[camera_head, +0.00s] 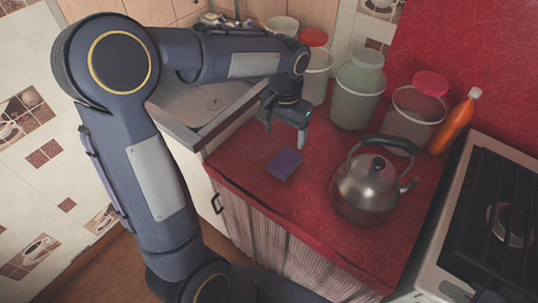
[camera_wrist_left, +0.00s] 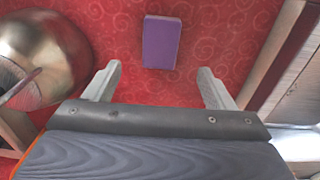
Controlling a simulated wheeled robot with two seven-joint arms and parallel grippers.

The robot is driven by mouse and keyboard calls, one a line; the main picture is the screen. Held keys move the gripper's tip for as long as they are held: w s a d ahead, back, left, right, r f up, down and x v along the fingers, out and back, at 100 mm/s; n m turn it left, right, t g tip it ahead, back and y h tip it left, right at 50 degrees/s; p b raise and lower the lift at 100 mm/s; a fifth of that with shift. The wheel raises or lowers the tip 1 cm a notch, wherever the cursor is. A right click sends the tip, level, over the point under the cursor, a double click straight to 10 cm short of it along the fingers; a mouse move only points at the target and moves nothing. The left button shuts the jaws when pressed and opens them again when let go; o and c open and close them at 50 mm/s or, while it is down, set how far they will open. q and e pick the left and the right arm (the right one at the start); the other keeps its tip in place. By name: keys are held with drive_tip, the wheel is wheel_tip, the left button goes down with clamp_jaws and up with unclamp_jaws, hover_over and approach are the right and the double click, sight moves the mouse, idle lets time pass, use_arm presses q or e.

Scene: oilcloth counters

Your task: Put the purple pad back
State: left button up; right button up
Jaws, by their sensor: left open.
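The purple pad (camera_head: 285,164) lies flat on the red counter (camera_head: 240,165), between the sink side and the kettle. It also shows in the left wrist view (camera_wrist_left: 161,42), a little beyond the fingertips and between their lines. My left gripper (camera_head: 286,138) is open and empty, above the counter just behind the pad in the head view. Its two fingers show in the left wrist view (camera_wrist_left: 158,80), apart from the pad. My right gripper is in neither view.
A metal kettle (camera_head: 365,188) stands close to the right of the pad. Behind are lidded jars (camera_head: 357,95) (camera_head: 413,115) and an orange bottle (camera_head: 455,122). A metal sink (camera_head: 200,108) is at the left, a stove (camera_head: 500,215) at the right. The counter in front of the pad is clear.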

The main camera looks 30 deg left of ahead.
use_arm(q)
drive_tip(key=s+r+n+t+h, duration=0.1)
drive_tip(key=s+t, duration=0.1)
drive_tip(key=s, duration=0.8)
drive_tip(key=s+d+r+n+t+h, duration=0.1)
drive_tip(key=s+r+n+t+h, duration=0.1)
drive_tip(key=s, duration=0.8)
drive_tip(key=shift+s+d+t+h, duration=0.2)
drive_tip(key=shift+s+t+h, duration=0.1)
drive_tip(key=shift+t, duration=0.4)
